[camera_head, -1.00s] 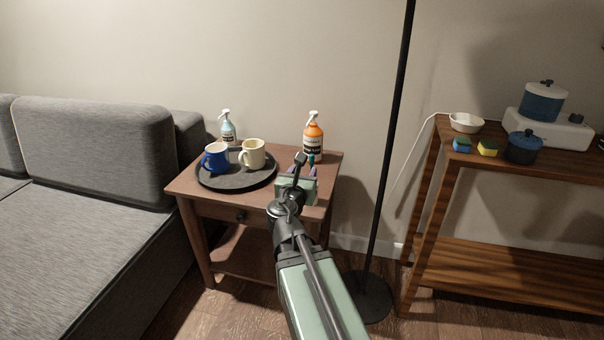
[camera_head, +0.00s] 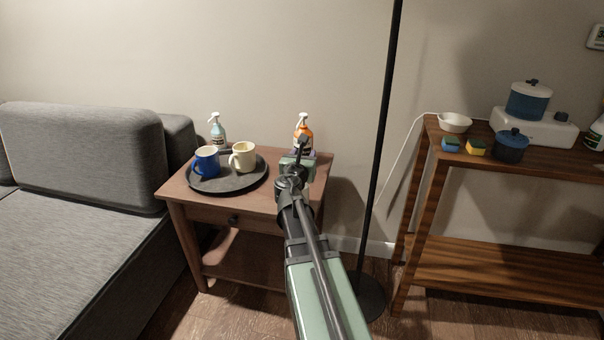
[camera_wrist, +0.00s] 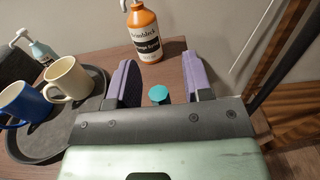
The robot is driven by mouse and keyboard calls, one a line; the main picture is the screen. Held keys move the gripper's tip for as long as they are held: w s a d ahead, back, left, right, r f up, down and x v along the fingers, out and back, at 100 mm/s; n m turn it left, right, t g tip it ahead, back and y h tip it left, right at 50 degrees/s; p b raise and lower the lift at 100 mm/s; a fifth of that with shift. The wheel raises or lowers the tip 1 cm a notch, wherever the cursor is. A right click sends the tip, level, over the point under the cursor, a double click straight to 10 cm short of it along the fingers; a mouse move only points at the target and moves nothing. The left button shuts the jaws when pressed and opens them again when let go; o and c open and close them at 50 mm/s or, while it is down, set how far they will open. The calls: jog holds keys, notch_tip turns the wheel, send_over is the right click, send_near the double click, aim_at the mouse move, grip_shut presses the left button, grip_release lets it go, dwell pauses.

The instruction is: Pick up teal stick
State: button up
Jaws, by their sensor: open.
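The teal stick (camera_wrist: 158,94) shows in the wrist view as a round teal top, standing between the two purple fingers of my gripper (camera_wrist: 163,82). The lower part of the stick is hidden behind my gripper's body. In the head view my gripper (camera_head: 298,160) is over the right part of the wooden side table (camera_head: 262,198), and my arm hides the stick there.
An orange pump bottle (camera_wrist: 146,36) stands just beyond the fingers. A dark round tray (camera_head: 228,185) with a blue mug (camera_head: 206,162) and a cream mug (camera_head: 243,157) is to the left. A light blue pump bottle (camera_head: 217,131) stands behind it. A black lamp pole (camera_head: 381,130) rises to the right.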

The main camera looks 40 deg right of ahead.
grip_shut()
jog(key=shift+r, duration=0.1)
